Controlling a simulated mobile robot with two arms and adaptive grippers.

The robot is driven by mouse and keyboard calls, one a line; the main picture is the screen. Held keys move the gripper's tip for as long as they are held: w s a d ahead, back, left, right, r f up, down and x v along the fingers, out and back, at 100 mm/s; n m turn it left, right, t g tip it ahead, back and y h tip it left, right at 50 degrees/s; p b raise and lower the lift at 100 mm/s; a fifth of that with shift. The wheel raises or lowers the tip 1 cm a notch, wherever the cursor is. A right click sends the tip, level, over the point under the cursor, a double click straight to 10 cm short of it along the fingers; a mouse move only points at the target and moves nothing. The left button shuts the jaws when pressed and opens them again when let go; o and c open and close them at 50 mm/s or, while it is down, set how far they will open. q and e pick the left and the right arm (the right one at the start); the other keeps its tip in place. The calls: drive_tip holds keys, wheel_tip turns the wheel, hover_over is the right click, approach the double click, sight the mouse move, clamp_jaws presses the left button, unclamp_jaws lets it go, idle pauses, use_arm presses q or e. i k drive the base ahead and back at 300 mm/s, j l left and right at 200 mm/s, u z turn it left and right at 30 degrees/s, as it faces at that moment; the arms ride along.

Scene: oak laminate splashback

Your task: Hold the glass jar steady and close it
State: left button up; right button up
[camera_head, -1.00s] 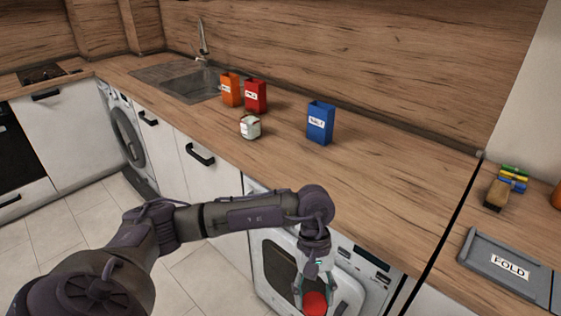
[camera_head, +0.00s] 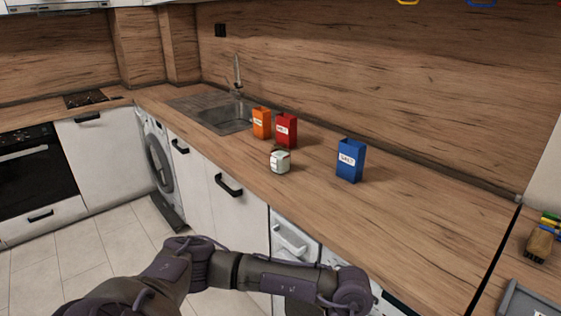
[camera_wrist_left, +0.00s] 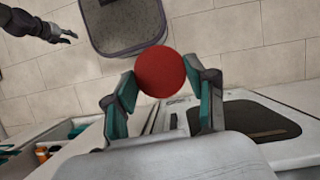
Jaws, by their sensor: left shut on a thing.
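A small pale jar (camera_head: 280,161) with a label stands upright on the wooden counter, near its front edge. I cannot make out whether its top is covered. My left gripper (camera_wrist_left: 160,85) is shut on a red round thing (camera_wrist_left: 160,72), which looks like a lid, in the left wrist view. The left gripper is below the picture in the head view, where only my arm shows. A dark gripper, seemingly my right one (camera_wrist_left: 68,37), shows small at the top left of the left wrist view, apart from the red thing; its jaws are unclear.
An orange box (camera_head: 262,123) and a red box (camera_head: 286,130) stand behind the jar. A blue box labelled SALT (camera_head: 350,161) stands to its right. The sink (camera_head: 222,117) is at the back. The counter right of the blue box is clear. A grey tray (camera_head: 530,298) and a brush (camera_head: 539,241) lie far right.

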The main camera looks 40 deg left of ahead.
sight(279, 153)
drive_tip(key=j+z, duration=0.1)
drive_tip(key=j, duration=0.5)
drive_tip(key=j+z, duration=0.1)
drive_tip(key=j, duration=0.5)
drive_tip(key=j+z, duration=0.1)
drive_tip(key=j, duration=0.45)
drive_tip(key=k+j, duration=0.15)
drive_tip(key=j, duration=0.45)
drive_tip(key=j+z, duration=0.15)
drive_tip(key=j, duration=0.45)
drive_tip(key=k+j+z, duration=0.1)
drive_tip(key=j, duration=0.45)
drive_tip(key=k+j+z, duration=0.1)
drive_tip(key=j, duration=0.45)
drive_tip(key=k+j+z, duration=0.1)
drive_tip(key=j, duration=0.5)
drive_tip(key=k, duration=0.1)
